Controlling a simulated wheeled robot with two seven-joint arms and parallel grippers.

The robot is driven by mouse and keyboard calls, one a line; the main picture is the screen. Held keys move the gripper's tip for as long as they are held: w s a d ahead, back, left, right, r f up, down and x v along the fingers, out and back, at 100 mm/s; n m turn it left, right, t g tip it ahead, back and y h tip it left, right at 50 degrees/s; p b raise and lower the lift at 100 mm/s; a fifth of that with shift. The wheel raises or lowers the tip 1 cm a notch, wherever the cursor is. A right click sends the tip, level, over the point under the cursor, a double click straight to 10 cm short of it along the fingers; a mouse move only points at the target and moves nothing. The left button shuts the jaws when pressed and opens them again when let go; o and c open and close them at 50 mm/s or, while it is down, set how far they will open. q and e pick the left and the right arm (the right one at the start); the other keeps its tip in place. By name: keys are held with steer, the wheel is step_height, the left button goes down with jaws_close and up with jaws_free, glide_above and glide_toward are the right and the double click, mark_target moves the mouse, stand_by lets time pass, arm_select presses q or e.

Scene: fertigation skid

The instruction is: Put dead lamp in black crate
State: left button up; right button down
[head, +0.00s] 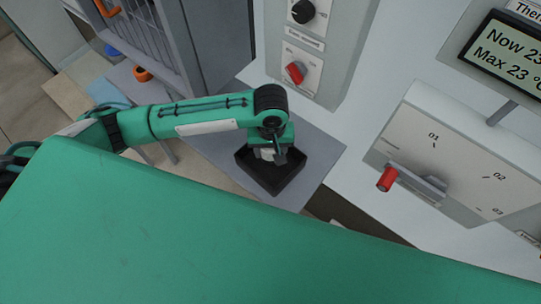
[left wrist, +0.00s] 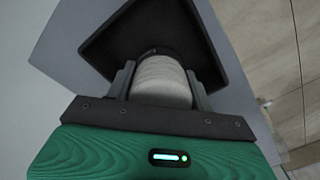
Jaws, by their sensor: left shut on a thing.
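The black crate (head: 291,182) stands on a grey surface near the middle of the head view. My left gripper (head: 268,156) is above the crate, pointing down into it. In the left wrist view my left gripper (left wrist: 160,82) is shut on the dead lamp (left wrist: 161,78), a whitish rounded body with a dark end, held between the two fingers. The crate (left wrist: 203,50) lies behind the lamp there. I cannot tell whether the lamp touches the crate floor. My right gripper is not in view.
A grey shelf (head: 318,150) bears the crate against a pale wall. Wall boxes with a black knob (head: 303,11), a red knob (head: 296,72) and a red-handled lever (head: 387,179) are to the right. A wire-fronted cabinet (head: 150,45) stands at the upper left.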

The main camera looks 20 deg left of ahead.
mark_target(271, 158)
arm_select(q)
step_height(271, 158, down, 4)
steer(key=shift+f, duration=0.35)
steer(key=shift+f, duration=0.1)
steer(key=o, duration=1)
steer(key=shift+o, duration=0.2)
step_height(271, 158, up, 12)
steer(key=shift+r+b, duration=0.15)
steer(key=shift+b, duration=0.25)
